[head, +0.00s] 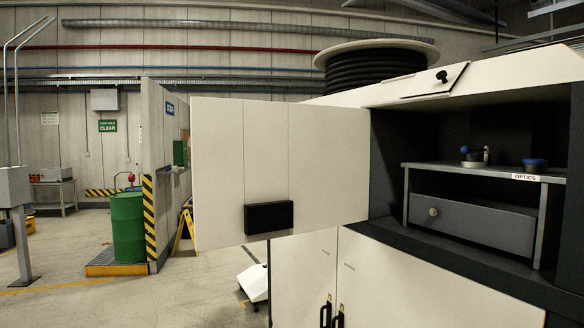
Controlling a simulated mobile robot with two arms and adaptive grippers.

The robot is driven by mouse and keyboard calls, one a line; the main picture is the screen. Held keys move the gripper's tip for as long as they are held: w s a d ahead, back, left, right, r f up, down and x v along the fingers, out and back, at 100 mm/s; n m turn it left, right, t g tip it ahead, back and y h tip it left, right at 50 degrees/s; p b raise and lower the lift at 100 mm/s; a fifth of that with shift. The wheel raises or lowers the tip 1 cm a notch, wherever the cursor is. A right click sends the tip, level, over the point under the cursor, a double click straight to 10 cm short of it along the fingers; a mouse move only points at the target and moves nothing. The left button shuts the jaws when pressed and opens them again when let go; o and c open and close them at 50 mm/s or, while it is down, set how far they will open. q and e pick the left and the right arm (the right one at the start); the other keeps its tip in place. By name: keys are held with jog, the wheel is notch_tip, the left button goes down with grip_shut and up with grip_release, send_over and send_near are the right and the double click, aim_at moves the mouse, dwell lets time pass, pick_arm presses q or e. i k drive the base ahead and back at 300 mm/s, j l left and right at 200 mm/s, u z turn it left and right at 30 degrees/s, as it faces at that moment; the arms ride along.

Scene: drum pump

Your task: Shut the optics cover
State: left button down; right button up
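A large white panel (281,165) stands swung out to the left from the cabinet's upper opening, with a black block-like handle (269,217) near its lower edge. I take it for the optics cover; no label shows on it. The opening is uncovered. Inside, a grey shelf (440,168) carries a tag reading OPTICS (525,177). Neither of my grippers is in view.
A small tilted flap with a black knob (441,76) is on the cabinet top. A blue-knobbed part (465,150) and a dark blue-topped part (535,164) stand on the shelf, above a grey drawer (470,213).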

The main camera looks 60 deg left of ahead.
aim_at(262, 170)
jog(key=k+j, duration=0.1)
jog(key=j, duration=4.3)
jog(key=k+j, duration=0.6)
jog(key=k, duration=0.1)
